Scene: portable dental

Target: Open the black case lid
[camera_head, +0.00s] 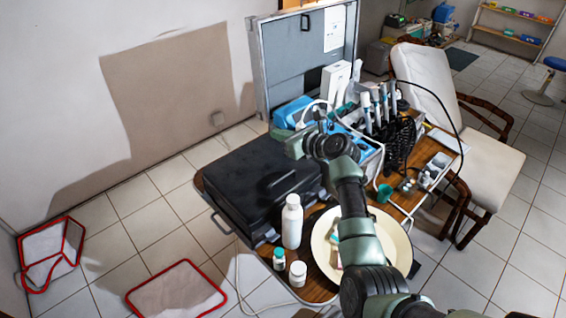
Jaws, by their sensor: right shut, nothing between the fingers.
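The black case (255,182) lies flat on the wooden table with its lid down. A handle shows on its top, and another at its front left side. My right arm reaches in from the bottom right. My right gripper (296,146) is shut and empty. It appears near the case's back right corner; whether it touches the lid cannot be told. My left gripper is not in view.
White bottles (292,222) stand before the case, beside a round cream plate (322,248). Dental handpieces (375,105) and an open grey case (307,60) stand behind. A padded chair (455,140) is at the right. Red-rimmed items lie on the floor at left.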

